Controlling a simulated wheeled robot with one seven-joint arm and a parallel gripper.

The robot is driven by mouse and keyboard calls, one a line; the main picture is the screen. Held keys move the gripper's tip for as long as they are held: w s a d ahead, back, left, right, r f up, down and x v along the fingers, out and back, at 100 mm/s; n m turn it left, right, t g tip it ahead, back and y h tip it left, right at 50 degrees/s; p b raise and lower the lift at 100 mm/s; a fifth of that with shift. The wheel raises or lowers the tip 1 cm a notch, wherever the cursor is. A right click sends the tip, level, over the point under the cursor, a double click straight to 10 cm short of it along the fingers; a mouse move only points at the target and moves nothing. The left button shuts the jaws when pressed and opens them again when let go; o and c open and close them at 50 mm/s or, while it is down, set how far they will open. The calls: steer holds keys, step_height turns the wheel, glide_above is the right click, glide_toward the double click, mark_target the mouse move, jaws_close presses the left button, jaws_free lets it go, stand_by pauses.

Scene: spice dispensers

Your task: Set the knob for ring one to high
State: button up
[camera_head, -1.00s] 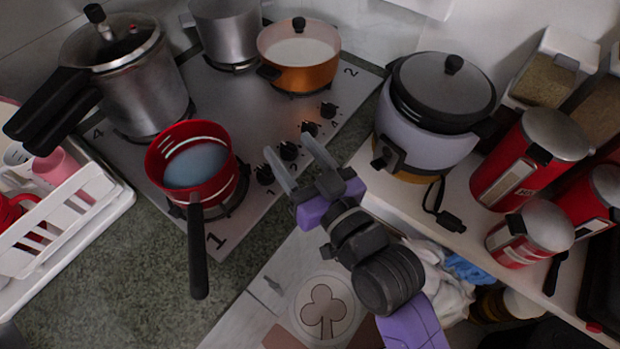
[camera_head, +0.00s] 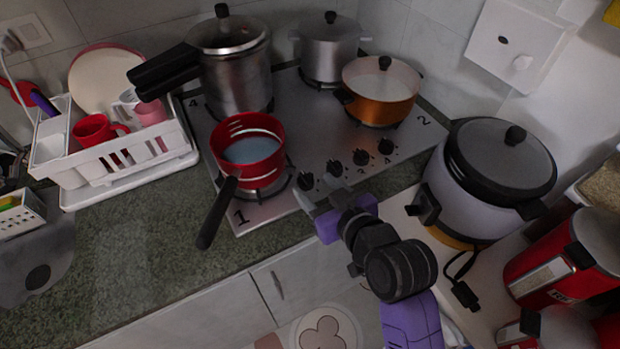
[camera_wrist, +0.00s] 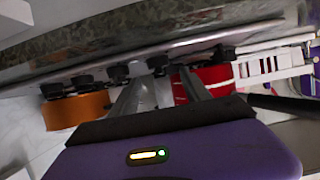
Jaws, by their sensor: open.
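The stove's row of black knobs lies along its front right edge. The knob at the near left end (camera_head: 305,181), by the "1" side of the stove, is apparently the one for ring one. The red saucepan (camera_head: 248,152) with bluish contents sits on ring one. My gripper (camera_head: 320,194) is open, its grey fingers pointing at that end knob. In the wrist view, upside down, a black knob (camera_wrist: 157,64) shows between the fingertips (camera_wrist: 163,80). I cannot tell whether the fingers touch it. The knob's pointer direction is too small to read.
Other knobs (camera_head: 335,168) stand close beside it. An orange pot (camera_head: 379,95), a steel pot (camera_head: 329,55) and a pressure cooker (camera_head: 236,75) occupy the other rings. A rice cooker (camera_head: 482,200) stands right of my gripper. Green counter (camera_head: 150,245) is free at the front left.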

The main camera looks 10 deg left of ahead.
mark_target(307, 179)
steer(key=shift+x, duration=2.15)
steer(key=shift+c, duration=0.3)
jaws_close()
steer(key=shift+r+p, duration=0.1)
steer(key=shift+p, duration=0.2)
steer(key=shift+p, duration=0.3)
